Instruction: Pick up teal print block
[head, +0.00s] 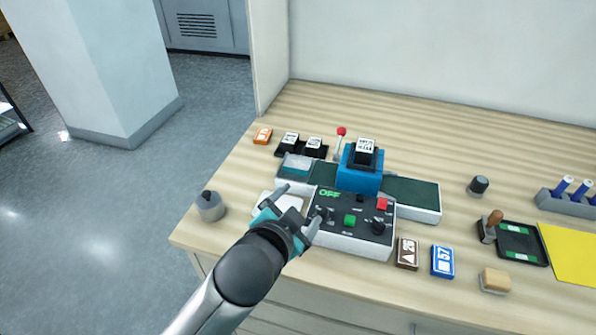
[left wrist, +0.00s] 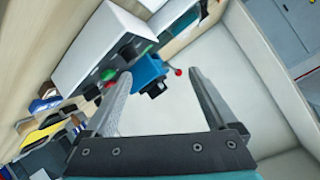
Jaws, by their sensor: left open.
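I cannot make out a block that is clearly the teal print block. A grey piece with a dull teal top (head: 297,164) sits at the left end of the machine's belt, and I cannot tell whether it is a print block. My left gripper (head: 298,206) is open and empty, above the front left corner of the control box (head: 347,240) and a white piece (head: 284,201) that it partly hides. In the left wrist view its two fingers (left wrist: 160,75) are spread, with the blue press (left wrist: 149,71) seen beyond them. My right gripper is not in view.
The blue press (head: 360,180) stands over a dark green belt (head: 412,194). An orange block (head: 262,136), a brown block (head: 407,252) and a blue block (head: 443,261) lie around it. A red-knobbed lever (head: 341,133) stands behind. A grey pot (head: 210,206) is near the left edge.

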